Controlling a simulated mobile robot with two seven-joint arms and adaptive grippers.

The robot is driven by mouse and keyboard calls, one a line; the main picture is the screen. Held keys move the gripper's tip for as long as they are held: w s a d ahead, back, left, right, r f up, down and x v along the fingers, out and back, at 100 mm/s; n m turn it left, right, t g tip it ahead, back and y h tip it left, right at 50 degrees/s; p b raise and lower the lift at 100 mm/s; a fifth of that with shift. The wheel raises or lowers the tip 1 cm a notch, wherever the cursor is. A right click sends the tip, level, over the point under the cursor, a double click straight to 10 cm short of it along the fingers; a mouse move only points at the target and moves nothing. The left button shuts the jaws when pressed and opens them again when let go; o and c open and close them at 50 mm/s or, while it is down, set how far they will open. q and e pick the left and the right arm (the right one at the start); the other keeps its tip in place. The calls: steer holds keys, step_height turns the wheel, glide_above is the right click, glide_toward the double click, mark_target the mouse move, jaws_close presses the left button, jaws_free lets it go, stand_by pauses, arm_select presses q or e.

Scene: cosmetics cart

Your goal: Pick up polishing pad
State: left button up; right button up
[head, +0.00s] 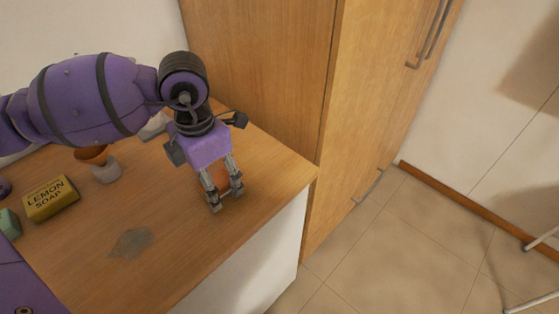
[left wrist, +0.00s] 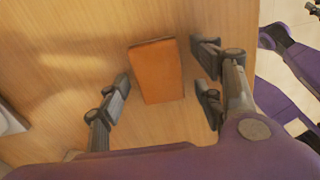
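The polishing pad appears to be the flat orange-brown block (left wrist: 157,71) lying on the wooden top in the left wrist view. In the head view only a bit of the orange block (head: 219,176) shows, between my fingers. My left gripper (head: 226,197) points down over it near the top's right edge. In the left wrist view its fingers (left wrist: 164,88) are spread, one to the left of the block and two to the right, with gaps on both sides. My right gripper is not in view.
The wooden top (head: 180,270) has a yellow lemon soap box (head: 51,198), a green block (head: 9,224), and a small grey-and-orange item (head: 105,172) at left. A grey patch (head: 132,242) lies in front. A tall wooden cabinet (head: 270,70) stands close behind.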

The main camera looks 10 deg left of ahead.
arm_select(q)
steer(key=c, duration=1.2)
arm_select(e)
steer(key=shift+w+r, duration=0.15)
arm_select(q)
steer(key=shift+r, duration=0.1)
steer(key=shift+r, duration=0.65)
steer(key=s+d+r+p, duration=0.2)
steer(key=s+r, duration=0.2)
steer(key=s+d+r+p, duration=0.1)
steer(key=s+d+r, duration=0.1)
steer(key=s+r, duration=0.1)
steer(key=s+d+r+p, duration=0.2)
steer(key=s+d+r, duration=0.1)
steer(key=s+r, duration=0.1)
steer(key=shift+s+r+p, duration=0.3)
steer(key=shift+s, duration=0.35)
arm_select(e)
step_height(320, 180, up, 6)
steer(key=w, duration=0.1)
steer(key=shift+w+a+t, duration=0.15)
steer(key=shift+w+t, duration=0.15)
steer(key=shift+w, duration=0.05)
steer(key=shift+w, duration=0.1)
